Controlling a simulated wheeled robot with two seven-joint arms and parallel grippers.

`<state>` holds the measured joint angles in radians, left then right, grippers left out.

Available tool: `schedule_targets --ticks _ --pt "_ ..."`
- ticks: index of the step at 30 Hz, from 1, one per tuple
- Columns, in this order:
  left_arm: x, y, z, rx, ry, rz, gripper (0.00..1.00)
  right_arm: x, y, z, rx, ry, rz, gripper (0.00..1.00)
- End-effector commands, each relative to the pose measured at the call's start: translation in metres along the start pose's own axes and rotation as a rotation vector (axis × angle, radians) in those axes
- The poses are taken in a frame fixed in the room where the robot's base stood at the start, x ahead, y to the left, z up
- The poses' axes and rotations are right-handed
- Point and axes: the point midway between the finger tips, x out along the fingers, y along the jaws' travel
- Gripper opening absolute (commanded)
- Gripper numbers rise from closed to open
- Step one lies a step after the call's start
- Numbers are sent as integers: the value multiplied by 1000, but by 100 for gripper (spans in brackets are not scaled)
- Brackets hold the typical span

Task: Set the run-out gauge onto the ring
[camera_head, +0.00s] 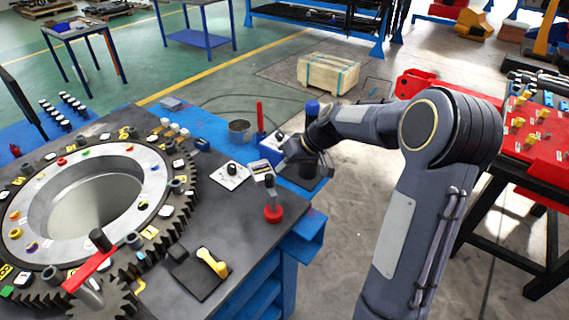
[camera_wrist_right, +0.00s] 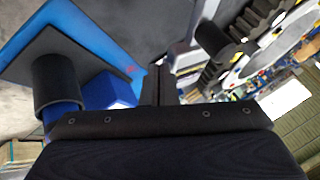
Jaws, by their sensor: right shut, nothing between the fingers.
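The ring (camera_head: 38,240) is a large pale metal ring with a dark toothed rim, lying flat on the bench at the left. Part of it also shows in the right wrist view (camera_wrist_right: 270,55). I cannot tell for sure which piece is the run-out gauge; a small upright piece with a round red base (camera_head: 272,213) and dark stem stands near the bench's right edge. My left gripper is out of view.
A white plate with a black knob (camera_head: 231,173) and a yellow handle on a black pad (camera_head: 212,262) lie between ring and edge. A red lever (camera_head: 90,268) stands over the small gear. A grey cup (camera_head: 240,130) and red post (camera_head: 260,116) stand behind.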

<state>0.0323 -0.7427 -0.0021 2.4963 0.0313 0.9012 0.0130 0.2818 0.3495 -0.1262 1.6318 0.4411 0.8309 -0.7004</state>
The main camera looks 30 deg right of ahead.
Motion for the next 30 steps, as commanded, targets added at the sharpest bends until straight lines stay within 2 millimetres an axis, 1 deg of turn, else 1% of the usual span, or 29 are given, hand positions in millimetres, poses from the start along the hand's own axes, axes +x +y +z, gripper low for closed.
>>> schedule_targets --ticks 12,30 --pt "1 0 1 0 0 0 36 1 0 0 -7 -4 -4 0" --pt "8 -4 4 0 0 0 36 8 -5 -6 -107 -57 -57 0"
